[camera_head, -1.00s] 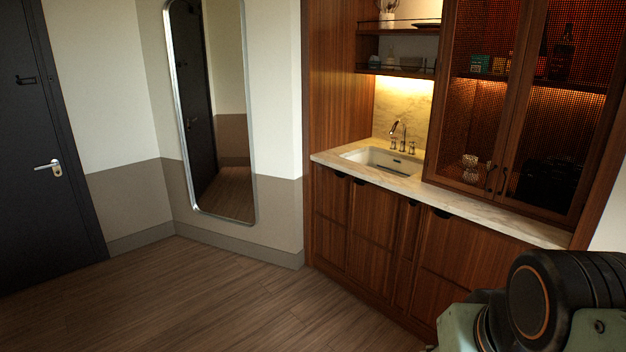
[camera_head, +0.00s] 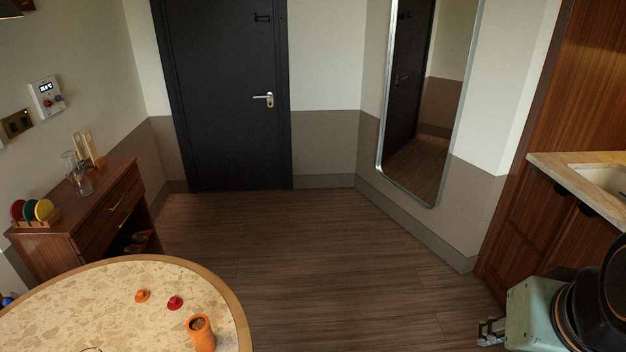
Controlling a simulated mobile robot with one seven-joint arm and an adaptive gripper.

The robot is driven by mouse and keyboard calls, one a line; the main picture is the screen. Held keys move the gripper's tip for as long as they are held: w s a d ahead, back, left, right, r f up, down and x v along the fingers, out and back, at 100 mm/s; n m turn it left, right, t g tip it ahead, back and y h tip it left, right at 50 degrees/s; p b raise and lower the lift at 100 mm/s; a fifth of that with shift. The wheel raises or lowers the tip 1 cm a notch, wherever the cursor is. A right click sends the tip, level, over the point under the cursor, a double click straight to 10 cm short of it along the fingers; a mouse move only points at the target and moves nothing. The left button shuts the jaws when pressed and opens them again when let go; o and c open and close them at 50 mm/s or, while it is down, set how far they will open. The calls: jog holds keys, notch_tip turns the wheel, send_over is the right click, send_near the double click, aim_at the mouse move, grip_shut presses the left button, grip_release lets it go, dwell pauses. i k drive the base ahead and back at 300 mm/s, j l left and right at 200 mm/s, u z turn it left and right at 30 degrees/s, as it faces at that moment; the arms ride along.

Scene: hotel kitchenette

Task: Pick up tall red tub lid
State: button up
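A small red lid with a knob (camera_head: 175,302) lies on the round speckled table (camera_head: 75,300) at the lower left. A small orange lid (camera_head: 142,296) lies just left of it. An open orange tub (camera_head: 203,338) stands to the right of the red lid, near the table's wood rim, its base cut off by the frame. No red tub shows in view. My gripper (camera_head: 490,331) is at the lower right, well away from the table and over the floor. It is small in view, and I cannot tell whether its fingers are open or shut.
A wooden cabinet (camera_head: 95,215) against the left wall holds a rack of coloured discs (camera_head: 34,212) and glassware (camera_head: 80,180). A dark door (camera_head: 225,100) and tall mirror (camera_head: 420,110) are at the back. The wood floor (camera_head: 330,250) is clear. A sink counter (camera_head: 575,172) stands right.

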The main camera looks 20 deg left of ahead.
aim_at(174, 303)
jog(key=i+u, duration=0.45)
jog(key=i+l+u, duration=0.1)
jog(key=i+u, duration=0.6)
jog(key=u, duration=0.25)
jog(key=i+l+u, duration=0.15)
jog(key=u, duration=0.3)
jog(key=i+l+u, duration=0.25)
jog(key=u, duration=0.25)
jog(key=i+l+u, duration=0.2)
jog(key=l+u, duration=0.15)
jog(key=u, duration=0.15)
jog(key=i+l+u, duration=0.2)
jog(key=u, duration=0.15)
jog(key=i+l+u, duration=0.1)
jog(key=l+u, duration=0.2)
jog(key=i+l+u, duration=0.2)
jog(key=l, duration=0.5)
jog(key=u, duration=0.15)
jog(key=i, duration=0.45)
jog(key=j, duration=0.1)
